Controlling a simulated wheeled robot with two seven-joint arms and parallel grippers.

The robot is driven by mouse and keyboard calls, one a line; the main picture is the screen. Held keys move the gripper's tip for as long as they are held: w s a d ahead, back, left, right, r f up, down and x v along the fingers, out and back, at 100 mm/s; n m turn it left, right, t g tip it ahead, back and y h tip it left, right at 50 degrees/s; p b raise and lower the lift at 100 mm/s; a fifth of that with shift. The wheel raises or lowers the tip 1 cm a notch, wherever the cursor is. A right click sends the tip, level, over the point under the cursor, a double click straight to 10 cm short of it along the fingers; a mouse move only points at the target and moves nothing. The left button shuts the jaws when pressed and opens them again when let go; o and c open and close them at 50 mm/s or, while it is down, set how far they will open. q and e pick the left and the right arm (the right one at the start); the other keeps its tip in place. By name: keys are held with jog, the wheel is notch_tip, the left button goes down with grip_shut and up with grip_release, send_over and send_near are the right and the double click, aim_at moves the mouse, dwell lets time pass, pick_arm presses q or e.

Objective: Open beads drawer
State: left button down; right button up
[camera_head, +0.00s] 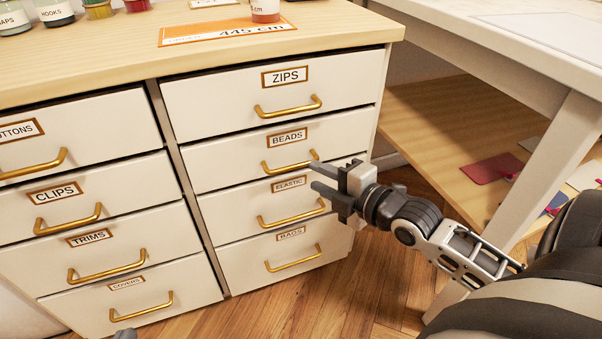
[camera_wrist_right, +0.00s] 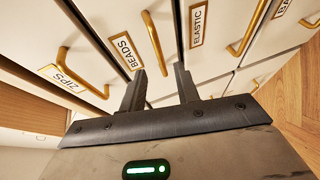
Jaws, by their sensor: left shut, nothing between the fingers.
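The beads drawer (camera_head: 232,163) is a white front in the right column, under ZIPS and above ELASTIC, and looks closed. Its brass bar handle (camera_head: 288,166) also shows in the right wrist view (camera_wrist_right: 154,42). My right gripper (camera_head: 327,179) is at the handle's right end, with its fingers apart. In the right wrist view the fingertips (camera_wrist_right: 160,68) point at the drawer front, and the handle's near end appears between them. I cannot tell whether they touch it. Only a grey tip of my left gripper (camera_head: 125,334) shows at the bottom edge, low before the COVERS drawer.
The other drawers, such as ZIPS (camera_head: 225,101) and ELASTIC (camera_head: 232,208), look closed. A white table leg (camera_head: 545,160) and low wooden shelf (camera_head: 445,125) are to the right. Wooden floor (camera_head: 300,300) lies in front.

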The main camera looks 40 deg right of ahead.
aim_at(297, 167)
jog(key=b+x, duration=0.1)
jog(key=x, duration=0.5)
grip_shut()
